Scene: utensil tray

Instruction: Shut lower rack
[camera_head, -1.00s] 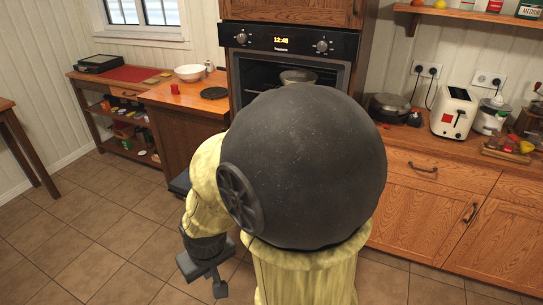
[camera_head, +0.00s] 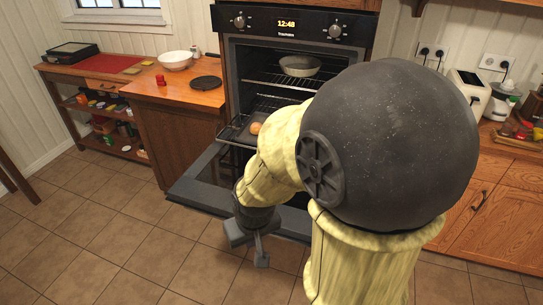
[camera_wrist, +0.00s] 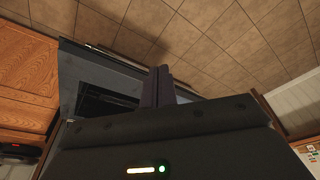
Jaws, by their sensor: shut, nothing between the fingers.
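The lower rack (camera_head: 233,134) of the oven sticks out over the lowered oven door (camera_head: 200,180) in the head view. It carries a dark tray with a round orange-brown item (camera_head: 256,128). My arm hides the right part of the rack. My gripper (camera_head: 262,258) is shut and empty, low and in front of the oven door, apart from the rack. In the wrist view the shut fingers (camera_wrist: 158,86) point up the picture, with the dark door beside them at left and floor tiles beyond.
A pan (camera_head: 300,67) sits on the upper rack inside the oven (camera_head: 225,80). A wooden counter (camera_head: 180,95) with a white bowl (camera_head: 175,60) stands to the left. The tiled floor at front left is clear.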

